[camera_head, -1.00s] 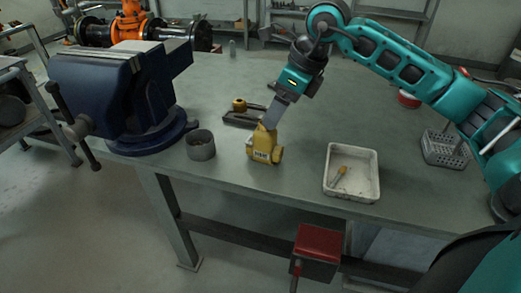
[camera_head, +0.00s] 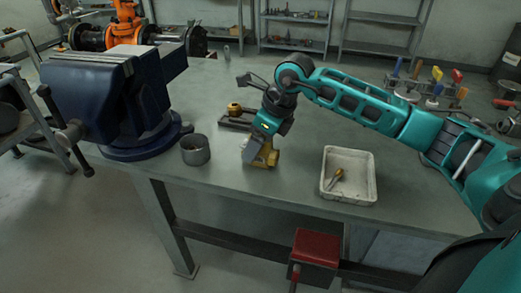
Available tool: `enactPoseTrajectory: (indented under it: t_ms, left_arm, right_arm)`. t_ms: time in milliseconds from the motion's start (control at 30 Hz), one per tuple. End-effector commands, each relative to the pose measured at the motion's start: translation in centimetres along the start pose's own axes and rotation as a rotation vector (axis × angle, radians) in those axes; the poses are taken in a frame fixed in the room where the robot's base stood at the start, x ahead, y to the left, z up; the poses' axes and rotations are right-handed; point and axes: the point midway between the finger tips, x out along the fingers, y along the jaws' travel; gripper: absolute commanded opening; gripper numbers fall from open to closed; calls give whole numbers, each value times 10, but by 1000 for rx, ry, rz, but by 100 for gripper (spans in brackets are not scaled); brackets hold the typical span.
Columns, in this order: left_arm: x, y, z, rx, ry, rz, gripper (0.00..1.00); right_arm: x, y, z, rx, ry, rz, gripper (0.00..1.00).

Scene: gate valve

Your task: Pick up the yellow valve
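The yellow valve (camera_head: 264,160) stands on the workbench (camera_head: 225,190), in front of the dark tool rest and right of the grey cup. My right gripper (camera_head: 254,152) points down at it from above, with its fingers low at the valve's left side and top. The gripper and wrist hide the valve's upper part. One finger shows clearly; I cannot tell whether the fingers are closed on the valve. The valve looks upright and still on the bench. My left gripper is not in view.
A blue vise (camera_head: 112,95) and a grey cup (camera_head: 195,149) stand to the left. A dark holder with a yellow ring (camera_head: 234,108) lies behind the valve. A tool rack (camera_head: 436,97) is at the back right.

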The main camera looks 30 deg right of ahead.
Motion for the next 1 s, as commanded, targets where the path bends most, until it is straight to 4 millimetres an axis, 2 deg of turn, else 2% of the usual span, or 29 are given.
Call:
enactPoseTrajectory:
  t_ms: [67, 733, 1000]
  left_arm:
    - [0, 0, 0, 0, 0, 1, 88]
    - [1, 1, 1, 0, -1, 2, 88]
    - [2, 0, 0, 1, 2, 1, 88]
  right_arm:
    - [0, 0, 0, 0, 0, 0, 72]
    - [-1, 0, 0, 0, -1, 0, 8]
    - [-3, 0, 2, -1, -4, -1, 7]
